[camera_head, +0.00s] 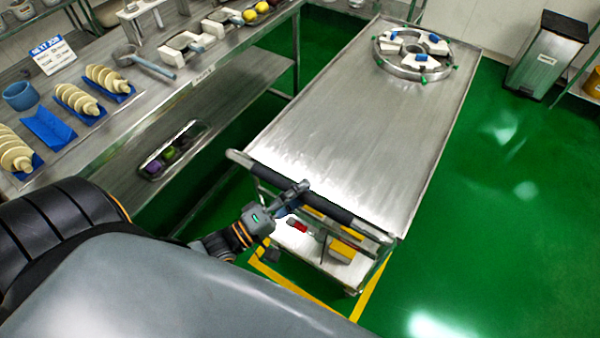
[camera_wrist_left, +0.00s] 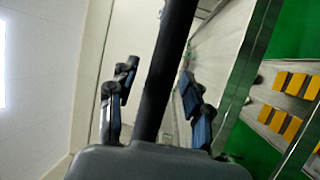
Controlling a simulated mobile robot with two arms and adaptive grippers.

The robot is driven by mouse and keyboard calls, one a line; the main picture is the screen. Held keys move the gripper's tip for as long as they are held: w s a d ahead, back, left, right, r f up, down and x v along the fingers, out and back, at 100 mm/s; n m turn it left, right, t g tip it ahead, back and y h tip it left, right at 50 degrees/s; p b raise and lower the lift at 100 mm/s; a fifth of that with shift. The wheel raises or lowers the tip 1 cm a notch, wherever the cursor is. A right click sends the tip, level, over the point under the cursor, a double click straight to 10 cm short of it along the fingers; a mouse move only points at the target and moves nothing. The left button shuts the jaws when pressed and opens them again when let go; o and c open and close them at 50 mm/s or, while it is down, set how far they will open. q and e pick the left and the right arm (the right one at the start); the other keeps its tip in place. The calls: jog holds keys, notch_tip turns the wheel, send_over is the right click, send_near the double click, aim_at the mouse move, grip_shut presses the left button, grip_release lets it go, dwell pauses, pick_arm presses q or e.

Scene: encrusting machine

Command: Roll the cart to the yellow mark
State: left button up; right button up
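The cart (camera_head: 345,110) is a long steel table on a frame, with a dark-gripped push handle (camera_head: 335,208) across its near end. The yellow mark (camera_head: 305,287) is a taped outline on the green floor. Its lines show around the cart's near end, and the rest is hidden under the cart. My left gripper (camera_head: 292,197) is at the left-middle of the handle. In the left wrist view the dark handle bar (camera_wrist_left: 172,70) runs between its two spread fingers, with gaps visible on both sides. My right gripper is not in view.
A ring-shaped steel fixture (camera_head: 412,55) sits on the cart's far end. A steel workbench (camera_head: 150,95) with cones and tools stands to the left. A grey bin (camera_head: 546,55) stands at the back right. The green floor right of the cart is clear.

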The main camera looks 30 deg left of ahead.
pick_arm(q)
jog(key=shift+s, duration=0.1)
jog(key=v, duration=1.2)
